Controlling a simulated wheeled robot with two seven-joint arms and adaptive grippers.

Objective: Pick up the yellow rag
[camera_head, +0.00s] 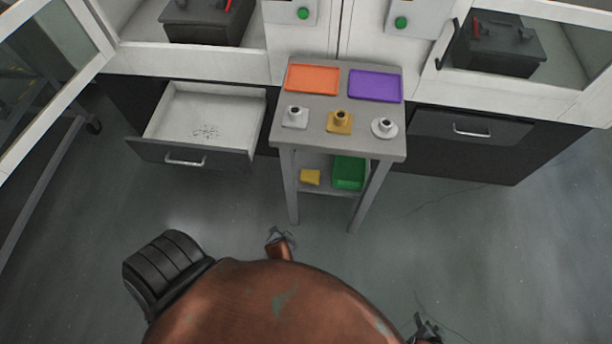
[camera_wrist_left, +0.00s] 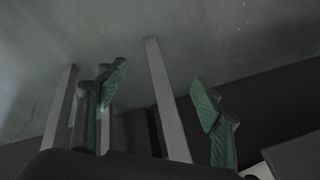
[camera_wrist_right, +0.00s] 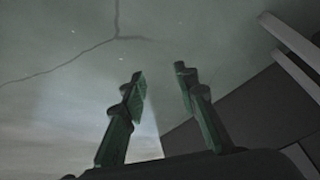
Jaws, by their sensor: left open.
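The yellow rag (camera_head: 310,177) is a small folded piece on the lower shelf of the grey table, left of a green bin. My left gripper (camera_head: 281,237) is low in front of the table, short of the rag and apart from it. In the left wrist view its fingers (camera_wrist_left: 160,84) are wide apart with nothing between them. My right gripper (camera_head: 428,327) is at the bottom edge, right of my body and far from the table. In the right wrist view its fingers (camera_wrist_right: 161,75) stand apart and empty. The rag cannot be made out in either wrist view.
The table (camera_head: 325,148) holds an orange tray (camera_head: 312,79), a purple tray (camera_head: 375,86) and several small cup-like pieces. The green bin (camera_head: 349,173) shares the lower shelf. An open drawer (camera_head: 190,150) juts out at left. The floor in front is clear.

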